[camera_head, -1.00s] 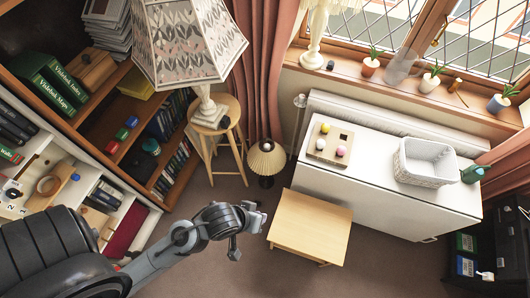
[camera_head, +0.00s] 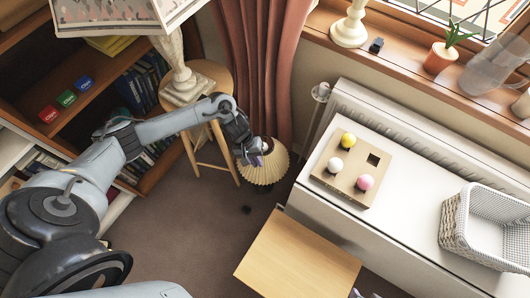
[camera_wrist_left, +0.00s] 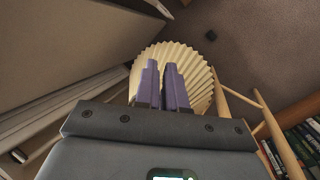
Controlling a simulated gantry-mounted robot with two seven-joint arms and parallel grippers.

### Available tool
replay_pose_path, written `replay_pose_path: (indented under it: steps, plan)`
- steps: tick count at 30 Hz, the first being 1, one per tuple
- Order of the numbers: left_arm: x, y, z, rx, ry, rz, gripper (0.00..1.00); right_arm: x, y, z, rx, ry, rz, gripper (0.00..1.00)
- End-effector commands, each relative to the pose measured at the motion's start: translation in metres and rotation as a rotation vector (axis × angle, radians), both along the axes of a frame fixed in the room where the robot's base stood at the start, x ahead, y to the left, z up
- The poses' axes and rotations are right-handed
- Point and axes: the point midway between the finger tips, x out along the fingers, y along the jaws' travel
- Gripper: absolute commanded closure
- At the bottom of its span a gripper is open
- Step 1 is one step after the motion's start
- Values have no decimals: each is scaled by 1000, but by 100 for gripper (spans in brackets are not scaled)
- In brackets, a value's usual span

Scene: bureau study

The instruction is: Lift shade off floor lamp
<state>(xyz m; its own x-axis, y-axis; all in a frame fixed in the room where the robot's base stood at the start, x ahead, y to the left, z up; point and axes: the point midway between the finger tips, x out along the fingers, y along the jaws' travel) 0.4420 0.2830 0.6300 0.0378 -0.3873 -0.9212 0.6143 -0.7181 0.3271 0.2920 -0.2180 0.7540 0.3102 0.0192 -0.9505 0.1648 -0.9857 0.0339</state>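The small lamp's cream pleated shade (camera_head: 264,172) stands low beside the dark red curtain. It also fills the centre of the left wrist view (camera_wrist_left: 198,75). The lamp's base is hidden now. My left gripper (camera_head: 262,148) is at the top of the shade, covering part of it. In the left wrist view its two purple fingers (camera_wrist_left: 162,86) lie over the pleats with a narrow gap between them. I cannot tell whether they grip the shade. A small dark part at the bottom edge may be my right gripper (camera_head: 356,293); its fingers are not clear.
A wooden stool (camera_head: 212,72) carries a larger lamp (camera_head: 182,82) left of the shade. A low wooden table (camera_head: 298,258) stands to the front right, the white cabinet (camera_head: 400,212) to the right. A small dark object (camera_head: 246,209) lies on the open floor.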

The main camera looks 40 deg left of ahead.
Motion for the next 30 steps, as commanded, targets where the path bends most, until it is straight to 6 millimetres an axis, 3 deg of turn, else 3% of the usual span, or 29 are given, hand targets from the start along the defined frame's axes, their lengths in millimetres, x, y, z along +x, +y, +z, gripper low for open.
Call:
replay_pose_path:
  steps: [1,4,9,13,21,30]
  plan:
    - [22,20,-11,32,-37,11,90,0,0,-28,1,1,-1,57]
    - [53,42,0,70,-98,24,90,0,1,-46,2,1,-1,57]
    - [86,58,20,93,-176,36,90,-3,1,-64,4,8,-2,57]
    - [98,55,20,91,-198,36,90,-4,1,-71,4,10,-2,57]
    - [108,43,-11,90,-201,36,90,-1,1,-81,3,2,-1,57]
    - [112,39,-25,90,-201,36,90,-1,-1,-86,-3,1,3,57]
